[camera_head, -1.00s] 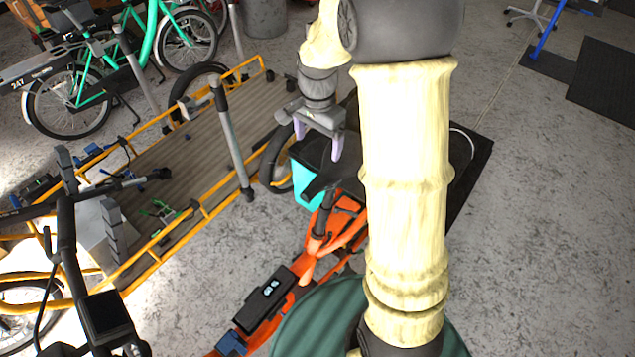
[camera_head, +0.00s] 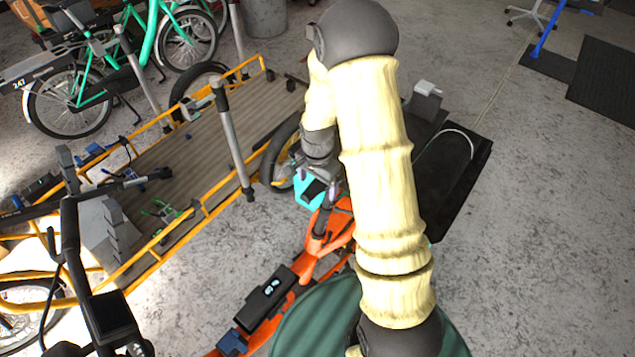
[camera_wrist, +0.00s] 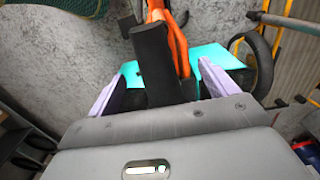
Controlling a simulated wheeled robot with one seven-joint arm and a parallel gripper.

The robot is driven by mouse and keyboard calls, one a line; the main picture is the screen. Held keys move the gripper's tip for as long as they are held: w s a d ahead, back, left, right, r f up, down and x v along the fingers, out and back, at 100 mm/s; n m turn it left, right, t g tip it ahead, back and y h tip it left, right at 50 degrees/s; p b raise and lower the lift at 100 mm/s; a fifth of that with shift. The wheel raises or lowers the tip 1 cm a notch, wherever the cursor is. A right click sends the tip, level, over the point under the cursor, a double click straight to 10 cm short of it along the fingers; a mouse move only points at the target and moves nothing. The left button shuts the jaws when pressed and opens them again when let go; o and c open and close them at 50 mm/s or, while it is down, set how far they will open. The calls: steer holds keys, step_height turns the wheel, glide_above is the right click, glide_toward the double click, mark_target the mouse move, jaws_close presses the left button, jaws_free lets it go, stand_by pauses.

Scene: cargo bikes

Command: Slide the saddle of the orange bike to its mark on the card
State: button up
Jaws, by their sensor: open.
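The orange bike (camera_head: 345,222) stands low in front of me. A dark, rounded bar (camera_wrist: 152,50), which looks like the saddle's narrow part, lies above its orange frame in the wrist view. My gripper (camera_wrist: 163,78) is open, its two lilac fingers on either side of this bar, with gaps visible. I cannot tell how deep they reach. A teal surface (camera_wrist: 208,54) lies beneath and beside the bar; it also shows in the head view (camera_head: 306,190). My wrist hides much of the saddle there.
A yellow-framed cargo bed (camera_head: 190,150) with a grey post (camera_head: 232,140) stands left of my gripper. A black tyre (camera_head: 277,160) is close beside it. Black handlebars (camera_head: 72,230) are at front left. Open concrete floor lies at right.

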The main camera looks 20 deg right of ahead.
steer(key=shift+f, duration=0.35)
steer(key=c, duration=1.4)
steer(key=shift+w+d+r+p, duration=0.2)
steer(key=shift+r+p, duration=0.2)
steer(key=shift+r, duration=0.3)
steer(key=shift+w+d+r+p, duration=0.15)
steer(key=shift+r+p, duration=0.25)
steer(key=shift+r, duration=0.25)
steer(key=o, duration=1.4)
